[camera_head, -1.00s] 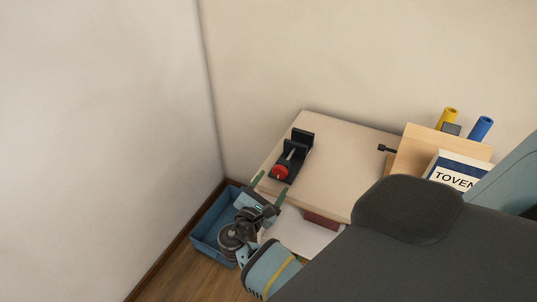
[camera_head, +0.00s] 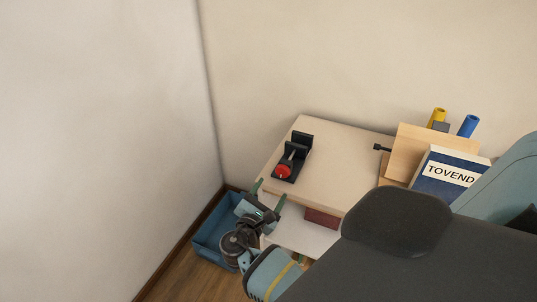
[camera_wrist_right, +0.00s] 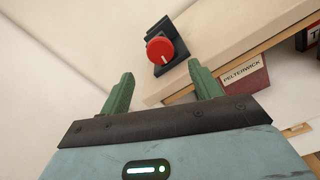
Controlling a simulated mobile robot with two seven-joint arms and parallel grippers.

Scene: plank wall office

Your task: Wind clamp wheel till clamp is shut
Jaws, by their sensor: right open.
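The black clamp (camera_head: 300,148) stands on the pale table top near its left end. Its red wheel (camera_head: 284,172) faces the front edge; the wheel also shows in the right wrist view (camera_wrist_right: 160,49). A gap shows between the clamp's jaws, with a screw rod across it. My right gripper (camera_head: 270,194) is open and empty, in front of and below the wheel, apart from it. In the right wrist view its two green fingers (camera_wrist_right: 163,88) stand wide apart, with the wheel beyond and between them. My left gripper is not in view.
A blue bin (camera_head: 209,241) stands on the floor left of the table (camera_head: 345,158). A dark red box (camera_head: 322,218) lies under the table top. A wooden board (camera_head: 412,147), a TOVEND book (camera_head: 450,178) and yellow and blue tubes stand at the right. Walls are close behind and left.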

